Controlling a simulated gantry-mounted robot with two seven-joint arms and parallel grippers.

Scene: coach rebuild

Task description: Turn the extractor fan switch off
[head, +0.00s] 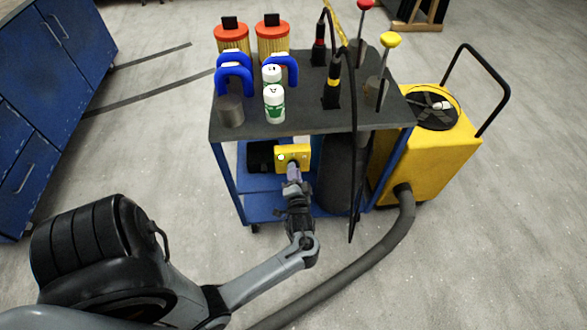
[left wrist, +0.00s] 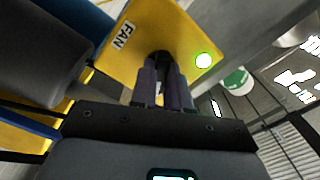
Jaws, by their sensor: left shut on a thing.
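The extractor fan switch is a yellow box (head: 300,151) under the front of the cart's top shelf. In the left wrist view the yellow box (left wrist: 140,33) bears a white FAN label (left wrist: 124,35) and a bright white-green lamp (left wrist: 203,60). My left gripper (head: 292,170) reaches the front of the box. In the left wrist view its fingers (left wrist: 163,75) are closed together on a dark switch knob (left wrist: 159,55) at the box face. The fingers hide most of the knob, so its exact angle cannot be told. My right gripper is not in view.
A black cable (head: 353,170) hangs in front. The yellow extractor (head: 440,150) stands right, its hose (head: 385,240) crossing the floor. Blue cabinets (head: 50,90) stand left.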

